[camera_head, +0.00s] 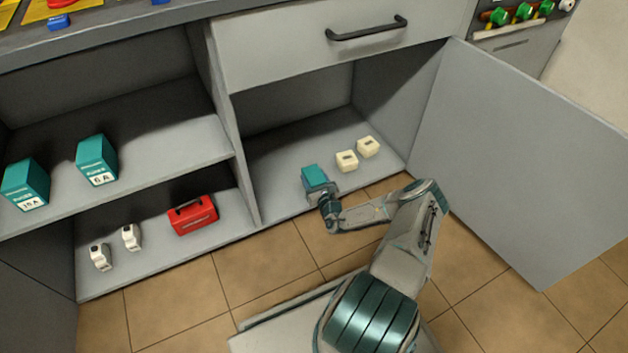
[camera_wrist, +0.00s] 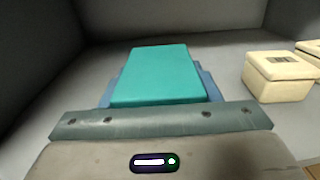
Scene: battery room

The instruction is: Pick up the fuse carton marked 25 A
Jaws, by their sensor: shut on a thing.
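My gripper (camera_head: 320,190) reaches into the open right-hand cabinet compartment, low over its floor. It is shut on a teal carton (camera_head: 313,175). In the wrist view the teal carton (camera_wrist: 158,74) fills the space between the blue-grey fingers (camera_wrist: 160,88), with its plain top showing. Its label face is hidden, so I cannot read a rating on it.
Two cream boxes (camera_head: 346,161) (camera_head: 368,146) stand just right of the held carton; the nearer also shows in the wrist view (camera_wrist: 278,78). A divider (camera_head: 222,115) is to the left and an open door (camera_head: 525,150) to the right. A red case (camera_head: 193,215) sits on the lower left shelf.

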